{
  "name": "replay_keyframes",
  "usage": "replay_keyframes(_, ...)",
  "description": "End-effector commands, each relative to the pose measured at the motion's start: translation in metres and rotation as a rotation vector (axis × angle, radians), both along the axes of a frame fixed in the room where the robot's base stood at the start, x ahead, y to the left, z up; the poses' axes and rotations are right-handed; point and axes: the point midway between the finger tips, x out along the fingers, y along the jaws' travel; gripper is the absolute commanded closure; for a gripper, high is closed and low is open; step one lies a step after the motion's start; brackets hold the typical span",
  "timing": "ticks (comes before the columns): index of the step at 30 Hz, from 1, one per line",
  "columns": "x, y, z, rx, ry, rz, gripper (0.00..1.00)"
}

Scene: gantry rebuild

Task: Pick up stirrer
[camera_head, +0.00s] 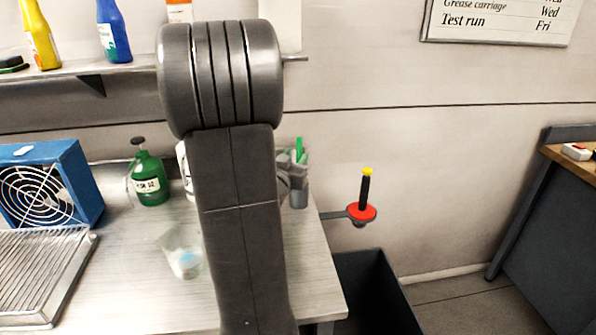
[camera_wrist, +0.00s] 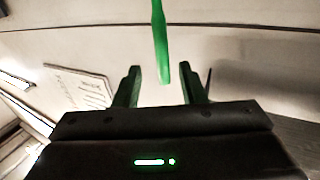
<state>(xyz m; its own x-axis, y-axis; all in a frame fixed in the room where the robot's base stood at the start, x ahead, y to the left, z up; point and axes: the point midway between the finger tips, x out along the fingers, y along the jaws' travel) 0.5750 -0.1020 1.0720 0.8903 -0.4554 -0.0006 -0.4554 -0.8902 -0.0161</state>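A green stick (camera_wrist: 160,40), which looks like the stirrer, shows in the wrist view between my two fingers, with a gap on each side. My gripper (camera_wrist: 163,88) is open and no finger visibly touches the stick. In the head view the green stick (camera_head: 299,148) stands up above a grey cup (camera_head: 299,194) near the bench's right end. My arm hides much of my gripper there, and the cup is partly hidden too.
A green bottle (camera_head: 150,183), a clear beaker (camera_head: 183,256), a blue fan box (camera_head: 48,183) and a wire rack (camera_head: 40,270) stand on the bench (camera_head: 140,300). A red holder (camera_head: 362,212) with a black, yellow-topped tool juts out at right, above a dark bin (camera_head: 375,290).

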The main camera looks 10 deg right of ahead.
Motion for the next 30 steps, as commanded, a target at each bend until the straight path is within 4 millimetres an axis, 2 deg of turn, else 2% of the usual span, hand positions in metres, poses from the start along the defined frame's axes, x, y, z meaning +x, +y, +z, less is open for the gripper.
replay_keyframes(5, 0.012, -0.005, 0.002, 0.0, 0.001, 0.0, 0.63)
replay_keyframes(13, 0.046, -0.02, 0.004, 0.0, 0.0, -0.001, 0.63)
replay_keyframes(22, 0.051, -0.022, 0.003, 0.0, 0.0, 0.001, 0.63)
replay_keyframes(23, 0.051, -0.022, 0.003, 0.0, 0.0, 0.001, 0.65)
replay_keyframes(28, 0.051, -0.022, 0.004, 0.0, 0.0, 0.001, 0.98)
replay_keyframes(30, 0.051, -0.022, 0.004, 0.0, 0.0, 0.001, 1.0)
